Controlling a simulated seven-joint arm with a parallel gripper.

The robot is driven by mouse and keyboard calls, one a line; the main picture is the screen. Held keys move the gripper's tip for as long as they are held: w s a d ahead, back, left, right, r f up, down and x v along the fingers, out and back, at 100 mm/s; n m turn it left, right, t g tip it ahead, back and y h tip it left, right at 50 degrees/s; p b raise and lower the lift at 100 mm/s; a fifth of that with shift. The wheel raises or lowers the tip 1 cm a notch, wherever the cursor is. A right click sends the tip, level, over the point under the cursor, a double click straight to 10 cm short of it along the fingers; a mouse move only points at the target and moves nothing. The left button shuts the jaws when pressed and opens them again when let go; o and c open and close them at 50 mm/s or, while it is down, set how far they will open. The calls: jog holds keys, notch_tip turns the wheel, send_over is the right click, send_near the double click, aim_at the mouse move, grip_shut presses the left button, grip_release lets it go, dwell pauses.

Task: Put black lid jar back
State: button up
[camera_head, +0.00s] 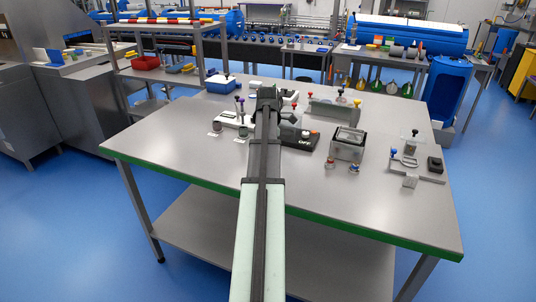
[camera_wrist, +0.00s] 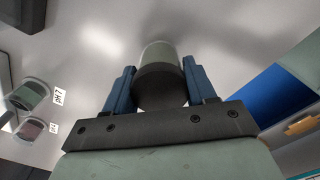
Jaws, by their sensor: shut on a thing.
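In the wrist view my gripper (camera_wrist: 157,80) has its two blue fingers shut on a small round jar. The jar (camera_wrist: 160,55) has a pale grey-green body and a dark, black-looking lid (camera_wrist: 160,88). Two other jars stand at the left of that view, one greenish (camera_wrist: 30,95) and one with a reddish tint (camera_wrist: 30,130), each beside a small white label. In the head view my arm reaches over the steel table (camera_head: 180,160), and its end hides the held jar. Two small dark jars (camera_head: 216,128) (camera_head: 243,131) stand left of my arm, with label cards in front.
A dark tray (camera_head: 303,141), a clear box (camera_head: 348,145) and a green-grey block (camera_head: 333,109) stand to the right. The table's front left is clear.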

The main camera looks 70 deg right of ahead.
jog(key=shift+f, duration=0.8)
jog(key=shift+f, duration=0.1)
jog(key=o, duration=1.2)
notch_tip(320, 180, up, 12)
jog(key=shift+r, duration=0.1)
